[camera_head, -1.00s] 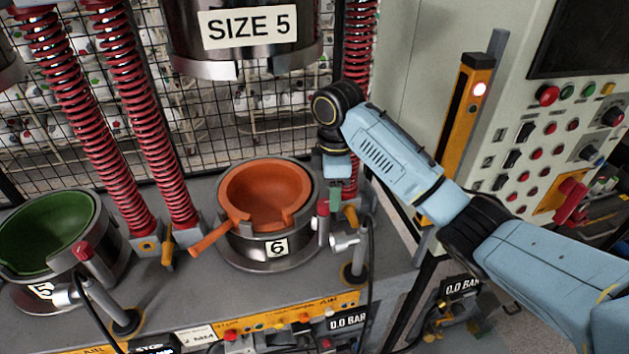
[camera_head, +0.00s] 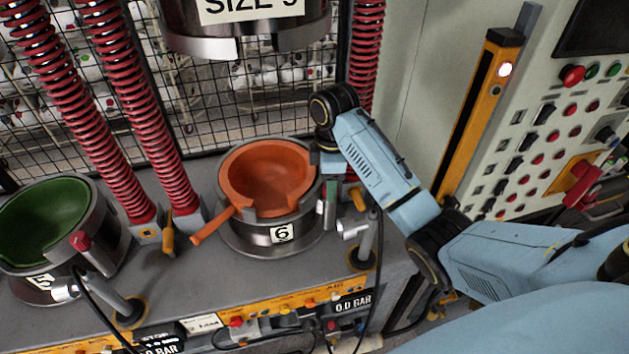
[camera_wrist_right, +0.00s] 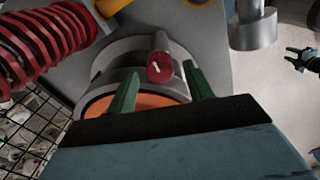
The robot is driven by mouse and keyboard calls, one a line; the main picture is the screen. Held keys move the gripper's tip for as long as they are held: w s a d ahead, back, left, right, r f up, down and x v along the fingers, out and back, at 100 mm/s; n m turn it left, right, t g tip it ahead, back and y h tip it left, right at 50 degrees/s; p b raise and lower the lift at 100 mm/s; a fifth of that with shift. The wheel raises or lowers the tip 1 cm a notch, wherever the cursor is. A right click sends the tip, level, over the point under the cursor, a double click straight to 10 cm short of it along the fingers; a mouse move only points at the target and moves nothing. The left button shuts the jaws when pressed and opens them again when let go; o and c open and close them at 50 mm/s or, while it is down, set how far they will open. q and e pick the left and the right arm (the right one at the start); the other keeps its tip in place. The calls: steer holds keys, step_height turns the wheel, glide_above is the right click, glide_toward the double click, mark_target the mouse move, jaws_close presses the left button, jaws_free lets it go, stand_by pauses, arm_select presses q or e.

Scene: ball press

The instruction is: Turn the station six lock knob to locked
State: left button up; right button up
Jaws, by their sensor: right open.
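The station six lock knob (camera_wrist_right: 160,68) is a dark red knob with a white mark on its end, seen in the right wrist view. It stands beside the orange bowl (camera_head: 265,185) in the metal ring labelled 6 (camera_head: 282,233). My right gripper (camera_wrist_right: 162,88) is open, its two green fingers spread with one on each side of the knob in that picture; I cannot tell if they touch it. In the head view the right gripper (camera_head: 330,190) points down at the ring's right side and largely hides the knob.
An orange handle (camera_head: 212,226) sticks out left of station six. A silver fitting on a post (camera_head: 365,240) stands close to its right. Red springs (camera_head: 150,130) rise behind. Station five's green bowl (camera_head: 45,215) is at left, and a control panel (camera_head: 545,150) at right.

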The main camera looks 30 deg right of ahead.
steer(key=shift+s+d+f, duration=0.1)
steer(key=shift+s+f, duration=0.05)
steer(key=shift+f, duration=0.05)
arm_select(q)
steer(key=shift+w, duration=0.35)
arm_select(e)
steer(key=shift+f, duration=0.1)
steer(key=c, duration=1)
arm_select(q)
steer(key=shift+s, duration=0.3)
